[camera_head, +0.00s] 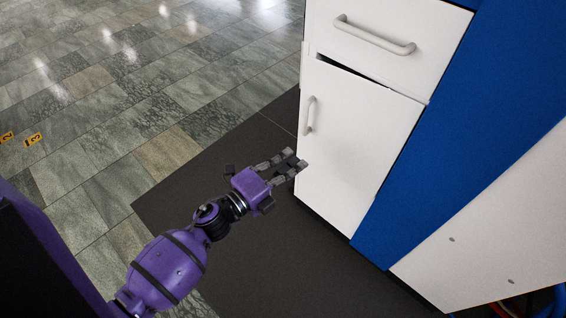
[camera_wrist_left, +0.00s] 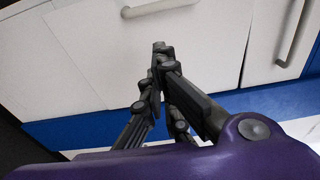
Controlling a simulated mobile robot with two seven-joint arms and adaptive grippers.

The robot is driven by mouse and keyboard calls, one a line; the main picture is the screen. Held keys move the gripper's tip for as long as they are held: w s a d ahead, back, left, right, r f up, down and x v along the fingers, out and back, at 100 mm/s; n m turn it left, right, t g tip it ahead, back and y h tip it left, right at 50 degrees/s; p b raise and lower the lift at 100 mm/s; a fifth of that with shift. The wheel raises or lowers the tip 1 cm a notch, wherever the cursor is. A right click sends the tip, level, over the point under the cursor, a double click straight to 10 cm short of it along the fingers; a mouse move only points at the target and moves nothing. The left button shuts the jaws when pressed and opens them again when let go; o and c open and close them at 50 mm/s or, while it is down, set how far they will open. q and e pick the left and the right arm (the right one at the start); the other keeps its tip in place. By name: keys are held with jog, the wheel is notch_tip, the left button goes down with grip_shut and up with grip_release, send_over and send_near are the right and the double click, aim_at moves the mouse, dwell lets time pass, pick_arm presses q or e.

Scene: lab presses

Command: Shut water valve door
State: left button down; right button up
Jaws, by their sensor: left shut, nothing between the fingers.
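The white cabinet door (camera_head: 355,140) is below a drawer in the head view. Its short vertical handle (camera_head: 309,116) is near its left edge. A thin dark wedge shows along the door's top edge, so it looks slightly ajar. My left gripper (camera_head: 298,163) is at the door's lower left edge, below the handle; whether it touches the door I cannot tell. In the left wrist view its fingers (camera_wrist_left: 161,52) are together and empty, in front of white panels. My right gripper is not in view.
The white drawer (camera_head: 390,40) above has a long handle (camera_head: 374,36). A blue panel (camera_head: 430,140) and a white slanted panel (camera_head: 490,220) stand to the right.

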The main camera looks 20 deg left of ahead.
aim_at(322, 123)
pick_arm(q)
jog(key=w, duration=0.8)
jog(key=shift+w+d, duration=0.35)
jog(key=shift+d, duration=0.05)
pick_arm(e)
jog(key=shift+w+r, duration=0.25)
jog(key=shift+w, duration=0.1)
pick_arm(q)
jog(key=w+m+g+h+b, duration=0.1)
jog(key=w, duration=0.2)
jog(key=shift+a+f+h, duration=0.1)
jog(key=shift+f+h, duration=0.05)
jog(key=shift+h, duration=0.25)
jog(key=shift+w+m, duration=0.3)
jog(key=shift+r+h, duration=0.2)
jog(key=shift+h, duration=0.1)
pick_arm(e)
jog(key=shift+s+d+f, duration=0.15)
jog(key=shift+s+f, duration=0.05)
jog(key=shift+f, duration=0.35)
pick_arm(q)
jog(key=shift+a, duration=0.1)
